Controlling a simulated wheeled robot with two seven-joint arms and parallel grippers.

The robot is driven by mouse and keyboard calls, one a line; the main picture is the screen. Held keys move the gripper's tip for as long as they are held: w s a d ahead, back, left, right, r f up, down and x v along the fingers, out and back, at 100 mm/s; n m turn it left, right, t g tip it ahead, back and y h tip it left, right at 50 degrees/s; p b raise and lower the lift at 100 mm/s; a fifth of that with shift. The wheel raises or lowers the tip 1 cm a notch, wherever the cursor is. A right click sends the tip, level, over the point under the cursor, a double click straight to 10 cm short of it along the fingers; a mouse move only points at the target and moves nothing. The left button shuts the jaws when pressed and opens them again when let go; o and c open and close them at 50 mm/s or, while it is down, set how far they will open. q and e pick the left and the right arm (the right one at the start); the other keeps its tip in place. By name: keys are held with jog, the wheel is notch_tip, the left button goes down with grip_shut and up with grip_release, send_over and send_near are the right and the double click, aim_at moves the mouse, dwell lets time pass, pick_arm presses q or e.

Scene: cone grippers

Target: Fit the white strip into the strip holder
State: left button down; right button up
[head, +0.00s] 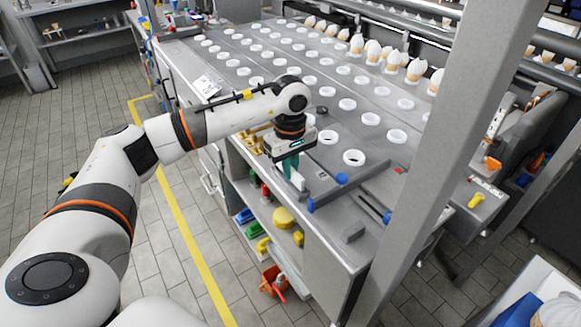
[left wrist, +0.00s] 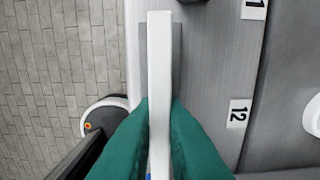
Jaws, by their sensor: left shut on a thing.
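My left gripper (head: 291,164) has green fingers and is over the front edge of the grey table. It is shut on the white strip (left wrist: 159,60), which stands between the fingers (left wrist: 159,135) and runs up the left wrist view. In the head view only a small part of the strip (head: 298,180) shows beside the fingers. A grey block (left wrist: 178,60) lies behind the strip and is partly covered by it. It may be the strip holder, but I cannot tell for sure, nor whether the strip touches it. My right gripper is not in view.
The table (head: 225,100) carries rows of white rings (head: 354,157). Number labels (left wrist: 238,113) are beside the strip. A grey post (head: 455,130) rises at the right.

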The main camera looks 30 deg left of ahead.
pick_arm(q)
jog(key=shift+f+b, duration=0.5)
dwell(0.8)
jog(key=c, duration=1.4)
grip_release()
notch_tip(320, 180, up, 12)
jog(key=b, duration=0.1)
